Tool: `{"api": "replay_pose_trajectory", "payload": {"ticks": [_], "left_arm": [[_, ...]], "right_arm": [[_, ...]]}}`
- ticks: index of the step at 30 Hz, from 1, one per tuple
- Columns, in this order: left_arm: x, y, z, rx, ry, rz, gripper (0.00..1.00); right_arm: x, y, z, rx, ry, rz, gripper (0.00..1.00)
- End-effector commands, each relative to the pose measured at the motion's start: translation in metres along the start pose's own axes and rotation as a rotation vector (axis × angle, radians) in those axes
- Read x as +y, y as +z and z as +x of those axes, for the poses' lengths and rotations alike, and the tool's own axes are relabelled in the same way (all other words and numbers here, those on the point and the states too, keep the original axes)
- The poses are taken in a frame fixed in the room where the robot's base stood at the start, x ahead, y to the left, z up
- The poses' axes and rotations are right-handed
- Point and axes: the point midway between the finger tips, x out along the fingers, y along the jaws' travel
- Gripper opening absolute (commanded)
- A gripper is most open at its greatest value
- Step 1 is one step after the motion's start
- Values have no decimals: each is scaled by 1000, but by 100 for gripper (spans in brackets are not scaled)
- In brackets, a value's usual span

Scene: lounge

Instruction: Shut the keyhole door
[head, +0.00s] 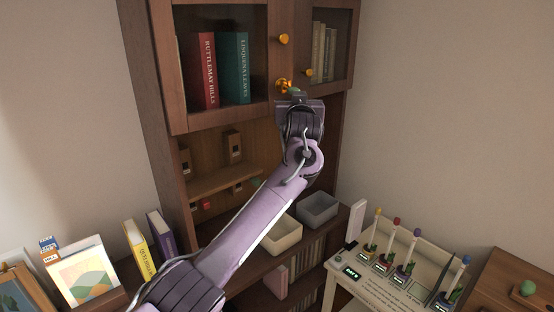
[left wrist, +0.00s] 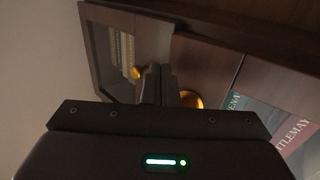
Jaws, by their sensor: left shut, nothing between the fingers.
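A dark wooden cabinet holds two glass-fronted doors side by side. The left door (head: 281,62) has a brass knob (head: 283,38) and a brass keyhole fitting (head: 283,85) below it on its right stile. The right door (head: 341,80) has its own small brass knob (head: 308,72). My left gripper (head: 291,94) is shut and empty, with its tips at the brass fitting, partly covering it. In the left wrist view the dark fingers (left wrist: 168,88) are together in front of the brass fitting (left wrist: 192,100). I cannot tell whether they touch it or how far the door stands open.
Red (head: 208,70) and teal (head: 235,68) books stand behind the left glass. Below are an open niche, a cream bin (head: 283,236) and a grey bin (head: 317,207). A white stand (head: 390,270) with colored-topped sticks is at right; a picture and books are at lower left.

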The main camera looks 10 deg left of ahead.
Motion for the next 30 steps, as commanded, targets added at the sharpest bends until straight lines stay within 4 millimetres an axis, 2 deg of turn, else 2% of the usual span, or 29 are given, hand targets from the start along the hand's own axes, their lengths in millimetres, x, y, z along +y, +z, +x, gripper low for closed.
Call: {"api": "replay_pose_trajectory", "payload": {"ticks": [10,30], "left_arm": [[-7,0,12,-1,-61,0,0],[-8,0,13,-1,-68,-1,0]], "right_arm": [[-4,-1,-6,0,-4,2,36],[-3,0,-6,0,-4,1,36]]}}
